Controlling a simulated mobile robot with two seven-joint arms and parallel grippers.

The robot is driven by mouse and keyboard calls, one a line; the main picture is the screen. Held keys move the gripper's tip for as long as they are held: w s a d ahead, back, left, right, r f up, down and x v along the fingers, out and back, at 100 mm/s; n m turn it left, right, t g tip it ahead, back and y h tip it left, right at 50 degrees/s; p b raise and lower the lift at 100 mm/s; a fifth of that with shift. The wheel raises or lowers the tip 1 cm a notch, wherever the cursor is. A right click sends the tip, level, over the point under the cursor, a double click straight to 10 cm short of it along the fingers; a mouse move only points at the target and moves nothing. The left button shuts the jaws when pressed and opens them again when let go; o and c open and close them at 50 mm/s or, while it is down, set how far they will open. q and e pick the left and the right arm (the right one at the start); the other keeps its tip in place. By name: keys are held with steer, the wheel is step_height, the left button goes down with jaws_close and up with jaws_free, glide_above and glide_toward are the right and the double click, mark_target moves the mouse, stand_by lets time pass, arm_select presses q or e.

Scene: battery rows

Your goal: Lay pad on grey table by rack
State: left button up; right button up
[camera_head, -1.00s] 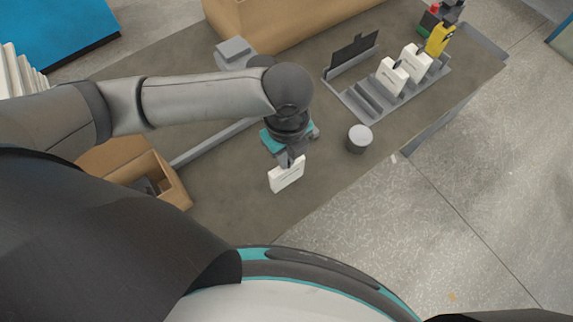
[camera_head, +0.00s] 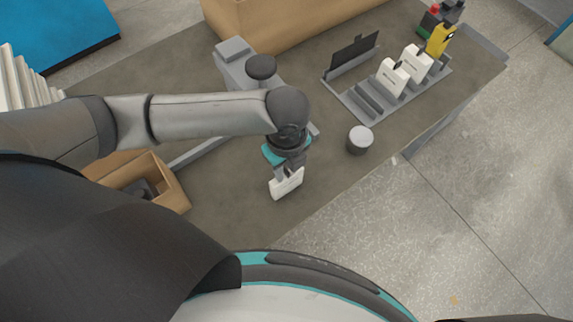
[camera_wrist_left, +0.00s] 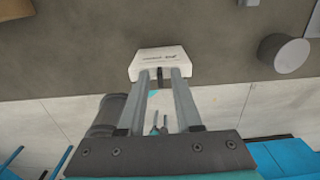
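The white pad (camera_head: 287,185), a flat block with dark print and a black tab, is held upright by my left gripper (camera_head: 289,171). In the left wrist view the gripper's fingers (camera_wrist_left: 160,76) are closed on the tab at the edge of the pad (camera_wrist_left: 163,61). I cannot tell if the pad's lower edge touches the grey table (camera_head: 235,205). The grey rack (camera_head: 357,103) stands to the right, with two white blocks (camera_head: 393,77) upright in it and some slots empty. My right gripper is not in view.
A grey cylinder (camera_head: 360,140) stands between pad and rack; it also shows in the left wrist view (camera_wrist_left: 285,53). An open cardboard box (camera_head: 172,185) is at the left, a large one (camera_head: 290,30) behind. The table's front edge is close to the pad.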

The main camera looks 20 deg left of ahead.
arm_select(q)
step_height(320, 180, up, 12)
steer(key=p, duration=0.2)
steer(key=shift+r+p, duration=0.2)
steer(key=shift+p, duration=0.15)
steer(key=shift+s, duration=0.1)
stand_by(0.3)
